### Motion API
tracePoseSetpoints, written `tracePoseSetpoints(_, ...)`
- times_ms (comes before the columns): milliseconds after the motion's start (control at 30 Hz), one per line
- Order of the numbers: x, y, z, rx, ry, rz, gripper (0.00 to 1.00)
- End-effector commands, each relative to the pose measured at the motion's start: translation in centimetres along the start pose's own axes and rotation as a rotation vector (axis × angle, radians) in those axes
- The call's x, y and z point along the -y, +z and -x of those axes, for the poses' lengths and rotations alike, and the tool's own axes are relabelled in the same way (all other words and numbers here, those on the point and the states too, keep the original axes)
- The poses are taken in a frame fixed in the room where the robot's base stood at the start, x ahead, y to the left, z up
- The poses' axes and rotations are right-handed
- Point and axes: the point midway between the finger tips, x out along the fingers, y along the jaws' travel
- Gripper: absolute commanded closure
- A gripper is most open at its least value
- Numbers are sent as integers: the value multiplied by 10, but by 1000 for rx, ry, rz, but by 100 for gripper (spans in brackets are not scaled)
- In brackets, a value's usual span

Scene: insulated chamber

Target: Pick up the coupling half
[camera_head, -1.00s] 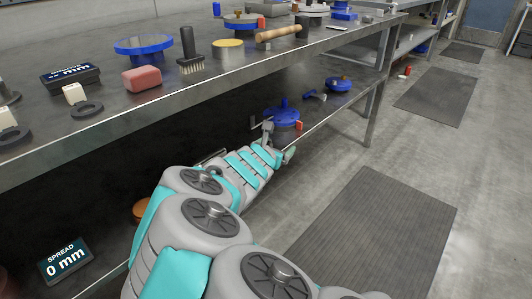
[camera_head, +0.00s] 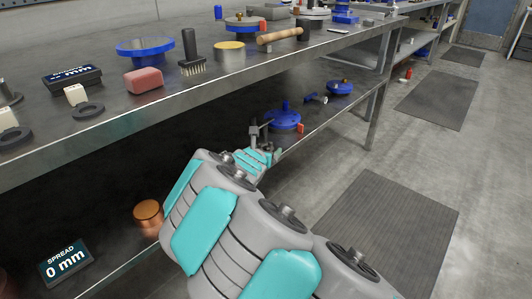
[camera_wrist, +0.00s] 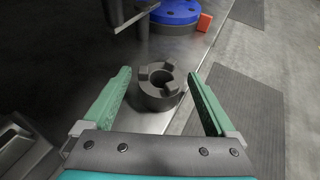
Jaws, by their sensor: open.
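The coupling half (camera_wrist: 160,88) is a dark grey ring with raised jaws on its top face. In the wrist view it stands on the lower shelf near the shelf's front edge, between and just beyond my fingertips. My gripper (camera_wrist: 163,100) is open, with one green finger on each side of the ring and nothing held. In the head view my gripper (camera_head: 262,140) reaches in over the lower shelf. I cannot make out the coupling half there; my arm covers that area.
A blue flanged part (camera_head: 284,120) and a small red block (camera_head: 300,128) stand farther along the lower shelf. A copper cylinder (camera_head: 148,212) and a spread display (camera_head: 66,262) are at the lower left. Floor to the right is open.

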Motion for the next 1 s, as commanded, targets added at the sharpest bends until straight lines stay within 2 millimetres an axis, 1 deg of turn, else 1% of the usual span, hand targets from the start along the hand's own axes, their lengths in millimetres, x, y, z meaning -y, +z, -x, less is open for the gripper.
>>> tracePoseSetpoints(267, 0, 0, -2, 1, -1, -1, 9)
tracePoseSetpoints(1000, 1, 0, -2, 1, -1, -1, 92)
